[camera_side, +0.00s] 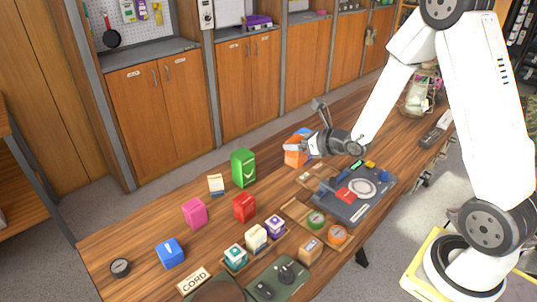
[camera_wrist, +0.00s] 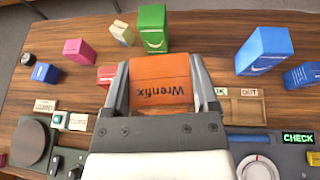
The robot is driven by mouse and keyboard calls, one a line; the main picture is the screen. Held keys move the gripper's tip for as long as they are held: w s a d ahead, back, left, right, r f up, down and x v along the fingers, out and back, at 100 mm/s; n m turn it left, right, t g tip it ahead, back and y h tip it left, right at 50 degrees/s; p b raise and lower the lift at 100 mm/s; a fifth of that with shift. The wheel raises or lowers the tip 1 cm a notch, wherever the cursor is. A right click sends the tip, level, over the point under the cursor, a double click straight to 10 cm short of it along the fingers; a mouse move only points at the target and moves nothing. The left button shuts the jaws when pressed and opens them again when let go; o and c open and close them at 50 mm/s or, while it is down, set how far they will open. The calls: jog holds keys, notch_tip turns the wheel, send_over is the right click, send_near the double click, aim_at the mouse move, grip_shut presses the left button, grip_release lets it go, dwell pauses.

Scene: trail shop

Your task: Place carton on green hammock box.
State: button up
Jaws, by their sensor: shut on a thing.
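My gripper (camera_side: 304,143) is shut on an orange carton marked "Wrenfix" (camera_wrist: 160,80). In the wrist view the carton sits between both fingers, its lettering upside down. In the side view the orange carton (camera_side: 294,158) is partly hidden by my gripper, and I cannot tell whether it is clear of the table. The green hammock box (camera_side: 243,168) stands upright on the table, left of my gripper, with a pale curved mark on its face. It also shows in the wrist view (camera_wrist: 153,30), beyond the carton. Its top is bare.
A red box (camera_side: 244,208), a pink box (camera_side: 194,213) and a cream box (camera_side: 216,184) stand near the green box. A tall blue box (camera_wrist: 265,50) stands right of the carton in the wrist view.

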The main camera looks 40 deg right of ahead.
jog(key=w+a+r+n+y, duration=0.3)
jog(key=w+a+r, duration=0.1)
jog(key=r, duration=0.5)
jog(key=shift+w+a+g+y, duration=0.35)
jog(key=shift+a+g+y, duration=0.05)
jog(key=shift+a, duration=0.15)
send_over(242, 154)
notch_tip(242, 154, down, 9)
jog(key=shift+s+f, duration=0.2)
jog(key=shift+w+d+f, duration=0.1)
jog(key=shift+f, duration=0.05)
jog(key=shift+w+f, duration=0.15)
jog(key=shift+f, duration=1.55)
